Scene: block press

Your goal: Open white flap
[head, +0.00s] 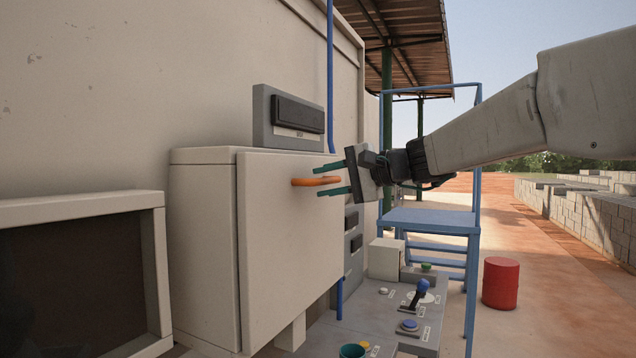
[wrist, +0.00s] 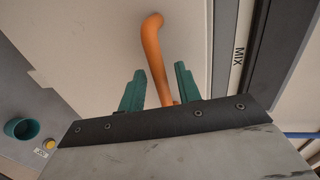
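The white flap (head: 285,245) is the front panel of a pale box on the wall in the head view. It lies against the box, with a dark seam along its left edge. An orange handle (head: 303,182) sticks out near its upper right. My gripper (head: 319,181) is at the handle, with one green finger above and one below it. In the wrist view, the orange handle (wrist: 153,45) runs between the two open fingers (wrist: 160,72), with visible gaps beside it. The flap (wrist: 95,40) fills the background there.
A grey unit (head: 288,118) sits on top of the box. A control panel (head: 385,310) with buttons and a blue-topped lever stands below right. A blue platform frame (head: 430,218) and red drum (head: 500,283) are beyond. Open ground lies right.

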